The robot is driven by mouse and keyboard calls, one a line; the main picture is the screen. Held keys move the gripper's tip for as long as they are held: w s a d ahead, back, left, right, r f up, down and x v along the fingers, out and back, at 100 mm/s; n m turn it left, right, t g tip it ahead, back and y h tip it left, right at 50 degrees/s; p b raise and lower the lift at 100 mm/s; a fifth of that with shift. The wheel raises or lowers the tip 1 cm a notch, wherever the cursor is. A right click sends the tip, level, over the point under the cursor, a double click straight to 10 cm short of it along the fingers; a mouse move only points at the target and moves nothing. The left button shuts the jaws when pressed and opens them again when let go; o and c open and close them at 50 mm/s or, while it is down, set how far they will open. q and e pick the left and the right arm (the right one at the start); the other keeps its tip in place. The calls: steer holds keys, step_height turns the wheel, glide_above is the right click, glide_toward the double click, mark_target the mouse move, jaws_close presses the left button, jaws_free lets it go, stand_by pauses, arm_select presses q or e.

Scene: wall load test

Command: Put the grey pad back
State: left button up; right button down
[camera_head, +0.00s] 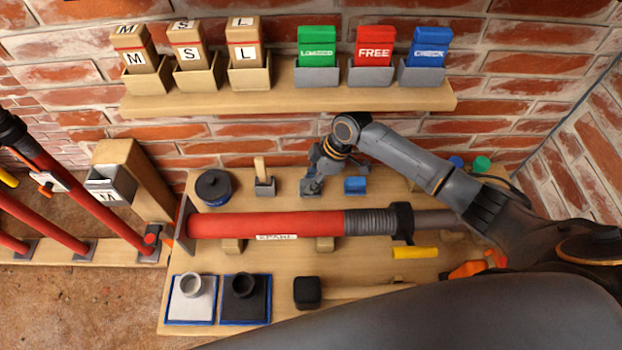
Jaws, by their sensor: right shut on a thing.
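My right gripper (318,170) points down at the back of the bench and is shut on a small grey thing (311,188), seemingly the grey pad. The fingers hide much of it, and I cannot tell whether it touches the bench top. A blue block (356,185) is just right of it, and a grey holder with a wooden stick (264,185) is to its left. A light grey square piece with a ring (190,305) lies in a blue outline at the front left. My left gripper is not in view.
A red prop (270,224) lies across the bench (240,257) on wooden rests. A black square piece (246,300), a mallet (308,292) and a black round tub (213,187) are around it. A wall shelf (290,98) holds wooden blocks and coloured cards above.

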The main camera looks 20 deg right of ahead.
mark_target(356, 180)
steer(key=shift+w+d+f, duration=0.15)
steer(key=c, duration=1.3)
jaws_free()
steer(key=shift+c, duration=0.2)
steer(key=shift+o, duration=1.4)
steer(key=shift+r, duration=0.2)
steer(key=shift+d+r+b, duration=0.3)
steer(key=shift+d+b, duration=0.2)
steer(key=shift+b, duration=0.2)
steer(key=s+d+b, duration=0.1)
steer(key=d, duration=0.2)
steer(key=s+d+b, duration=0.1)
steer(key=d, duration=0.2)
steer(key=s+d+b, duration=0.1)
steer(key=d, duration=0.2)
steer(key=shift+s+d, duration=0.1)
steer(key=shift+d, duration=0.3)
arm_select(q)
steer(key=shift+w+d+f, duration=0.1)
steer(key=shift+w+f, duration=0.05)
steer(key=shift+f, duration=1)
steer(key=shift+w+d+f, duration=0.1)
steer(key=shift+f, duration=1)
arm_select(e)
steer(key=shift+s+d+r, duration=0.15)
steer(key=shift+d+r, duration=0.05)
steer(key=shift+d, duration=0.3)
